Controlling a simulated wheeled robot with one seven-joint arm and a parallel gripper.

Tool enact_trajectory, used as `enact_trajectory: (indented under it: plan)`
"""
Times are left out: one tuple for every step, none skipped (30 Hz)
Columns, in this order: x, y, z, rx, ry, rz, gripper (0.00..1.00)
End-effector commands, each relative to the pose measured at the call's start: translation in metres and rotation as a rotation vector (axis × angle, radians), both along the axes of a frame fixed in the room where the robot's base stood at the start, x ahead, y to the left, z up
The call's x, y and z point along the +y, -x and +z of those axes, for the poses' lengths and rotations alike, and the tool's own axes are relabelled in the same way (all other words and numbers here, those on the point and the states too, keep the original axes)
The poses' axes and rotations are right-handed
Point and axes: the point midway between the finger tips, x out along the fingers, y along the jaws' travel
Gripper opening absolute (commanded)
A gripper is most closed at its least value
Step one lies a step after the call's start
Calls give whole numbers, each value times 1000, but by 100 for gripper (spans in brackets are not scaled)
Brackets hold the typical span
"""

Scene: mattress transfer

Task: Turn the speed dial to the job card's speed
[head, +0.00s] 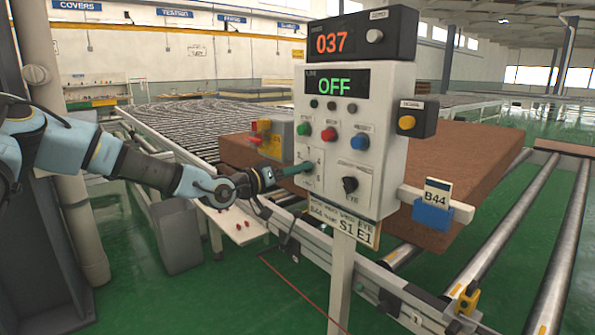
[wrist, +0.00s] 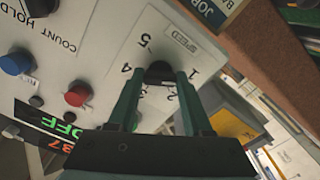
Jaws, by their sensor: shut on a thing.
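The grey control panel (head: 350,110) stands upright on a post. My gripper (head: 308,166) reaches its lower left face. In the wrist view my gripper (wrist: 160,78) is shut on the black speed dial (wrist: 160,70), one green finger on each side. Numbers 1, 2, 4 and 5 show around the dial, beside the SPEED label (wrist: 181,43); another mark is partly covered. I cannot tell which number the dial points to. The job card (head: 341,220) below the panel reads B44 and S1 E1. The dial is hidden by my gripper in the head view.
A second black knob (head: 350,185) sits right of my gripper. Green, red and blue buttons (head: 328,134) are above it. The displays show 037 and OFF (head: 335,84). A blue holder (head: 430,216) with a B44 card juts out at the right. A brown mattress (head: 460,160) lies behind.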

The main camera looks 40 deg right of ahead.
Motion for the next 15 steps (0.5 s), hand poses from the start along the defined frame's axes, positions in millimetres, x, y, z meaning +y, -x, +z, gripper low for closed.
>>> enact_trajectory:
  plan:
    - [0,0,0,3,-1,1,0]
    - [0,0,0,3,-1,1,0]
    - [0,0,0,2,-1,1,54]
    - [0,0,0,2,-1,1,58]
    - [0,0,0,2,-1,1,61]
    - [0,0,0,2,-1,1,66]
    - [0,0,0,2,-1,1,69]
    - [0,0,0,1,0,0,72]
    - [0,0,0,1,0,0,77]
    - [0,0,0,1,0,0,80]
    - [0,0,0,1,0,0,80]
    - [0,0,0,1,0,0,80]
    - [0,0,0,1,0,0,80]
    - [0,0,0,1,0,0,80]
    - [0,0,0,1,0,0,80]
